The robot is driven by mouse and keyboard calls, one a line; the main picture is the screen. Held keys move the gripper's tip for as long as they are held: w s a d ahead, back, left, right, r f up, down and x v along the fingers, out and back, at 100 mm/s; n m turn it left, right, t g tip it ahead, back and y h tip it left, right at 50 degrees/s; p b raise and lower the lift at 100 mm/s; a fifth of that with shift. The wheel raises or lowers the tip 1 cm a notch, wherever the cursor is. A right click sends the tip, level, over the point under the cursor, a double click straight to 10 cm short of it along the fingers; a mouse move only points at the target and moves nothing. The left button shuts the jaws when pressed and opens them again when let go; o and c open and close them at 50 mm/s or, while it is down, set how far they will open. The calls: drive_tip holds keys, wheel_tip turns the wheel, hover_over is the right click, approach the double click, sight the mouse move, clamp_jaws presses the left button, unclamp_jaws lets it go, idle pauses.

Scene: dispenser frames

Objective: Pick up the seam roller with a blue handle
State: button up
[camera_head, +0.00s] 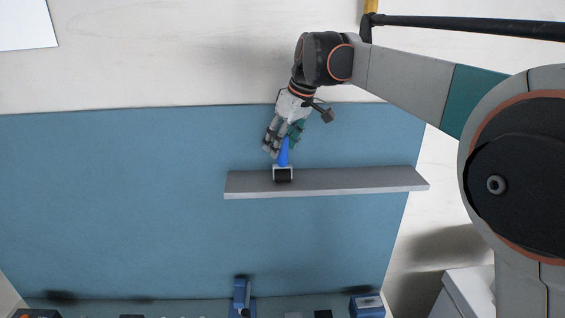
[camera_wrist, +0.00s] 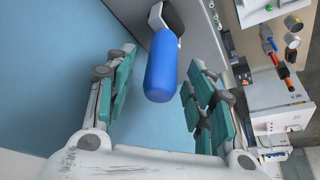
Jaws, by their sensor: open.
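The seam roller's blue handle (camera_head: 283,152) points up toward my gripper in the head view, and its dark roller (camera_head: 283,175) in a light frame lies at the grey board. In the wrist view the blue handle (camera_wrist: 161,66) lies between my open fingers, with the roller end (camera_wrist: 170,18) beyond it. My gripper (camera_head: 280,145) is open around the handle's upper end, one finger to each side. In the wrist view my gripper (camera_wrist: 160,100) shows clear gaps on both sides, so the fingers seem not to touch the handle.
A long grey board (camera_head: 350,182) runs across the blue surface (camera_head: 120,200). Blue and dark items, including a blue tool (camera_head: 241,296) and a blue box (camera_head: 367,306), line the bottom edge. The left of the blue surface is clear. More tools (camera_wrist: 280,60) show at right in the wrist view.

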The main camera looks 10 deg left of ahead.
sight(280, 175)
drive_tip(key=x, duration=0.3)
drive_tip(key=shift+w+a+f+p, duration=0.1)
drive_tip(key=shift+f+p, duration=0.05)
drive_tip(key=shift+p, duration=0.2)
drive_tip(key=c, duration=1.2)
drive_tip(key=shift+o, duration=0.2)
